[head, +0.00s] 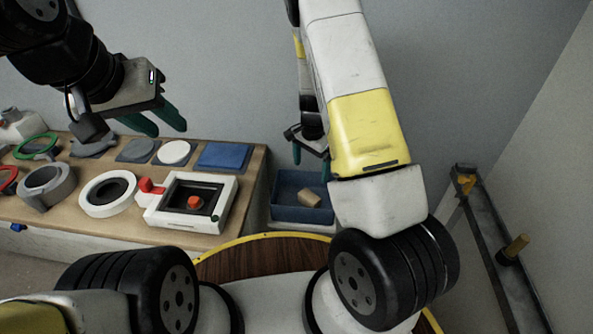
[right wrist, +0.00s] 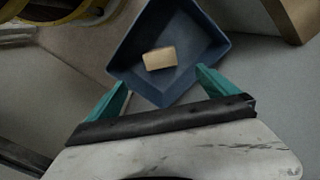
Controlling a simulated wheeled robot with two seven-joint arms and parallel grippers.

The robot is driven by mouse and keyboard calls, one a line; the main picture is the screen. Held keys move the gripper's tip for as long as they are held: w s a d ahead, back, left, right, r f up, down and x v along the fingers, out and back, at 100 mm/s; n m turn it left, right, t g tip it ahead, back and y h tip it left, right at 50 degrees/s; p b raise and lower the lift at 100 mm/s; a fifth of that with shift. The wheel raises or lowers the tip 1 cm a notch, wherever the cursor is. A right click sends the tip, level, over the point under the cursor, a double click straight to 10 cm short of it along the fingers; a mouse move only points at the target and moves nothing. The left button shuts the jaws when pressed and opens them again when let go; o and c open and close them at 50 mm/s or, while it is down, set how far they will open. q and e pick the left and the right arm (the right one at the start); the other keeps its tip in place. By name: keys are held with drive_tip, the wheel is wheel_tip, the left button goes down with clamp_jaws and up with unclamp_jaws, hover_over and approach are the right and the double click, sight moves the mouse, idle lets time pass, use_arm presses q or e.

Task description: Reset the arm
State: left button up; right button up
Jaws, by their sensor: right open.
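My right gripper (head: 311,148) hangs above a blue bin (head: 290,212) beyond the round wooden table, partly hidden by my right arm. In the right wrist view its green fingers (right wrist: 162,92) are spread wide with nothing between them. A small tan block (head: 310,197) lies inside the bin; it also shows in the right wrist view (right wrist: 160,58), apart from the fingers. My left gripper (head: 160,121) is over the workbench at the left, its green fingers apart with no object seen between them.
The wooden bench (head: 120,220) holds a white frame with a red knob (head: 190,203), a white ring (head: 108,194), a grey ring (head: 46,185), a white disc (head: 174,152) and a blue square pad (head: 223,156). A dark metal rail (head: 495,250) stands at the right near the wall.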

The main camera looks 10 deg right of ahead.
drive_tip(key=s+a+r+n+t+y, duration=0.2)
drive_tip(key=s+r+n, duration=0.15)
drive_tip(key=r, duration=0.95)
drive_tip(key=s+a+r+n+t+y, duration=0.15)
drive_tip(key=s+r, duration=0.35)
drive_tip(key=r, duration=0.7)
drive_tip(key=s+r+n+t, duration=0.1)
drive_tip(key=s+r+n, duration=0.2)
drive_tip(key=s+r, duration=0.2)
drive_tip(key=s+d+r+n+t+h, duration=0.1)
drive_tip(key=s+r+n, duration=0.2)
drive_tip(key=s, duration=0.7)
wheel_tip(320, 180, up, 3)
drive_tip(key=shift+s+d+f+t, duration=0.1)
drive_tip(key=shift+s+d+t, duration=0.05)
drive_tip(key=shift+s+t, duration=0.2)
